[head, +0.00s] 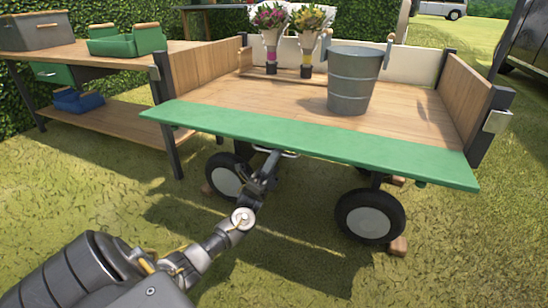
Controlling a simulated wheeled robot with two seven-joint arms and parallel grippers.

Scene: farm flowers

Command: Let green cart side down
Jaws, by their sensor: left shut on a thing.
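The green cart side (310,139) is a long green board along the near edge of the wooden cart (290,95). It is folded outward, close to level with the cart bed, and its near edge slopes slightly down toward me. My left gripper (270,165) is below the near edge of the board, left of its middle. It is shut on a grey metal handle (290,153) that shows just under the board. The board hides part of the handle and the grip. My right gripper is not in view.
A grey metal bucket (354,82) and two flower bunches (270,20) (308,24) stand on the cart bed. Wheels (369,217) with wooden chocks (398,246) are below. A wooden bench (120,60) with crates stands left. Grass in front is clear.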

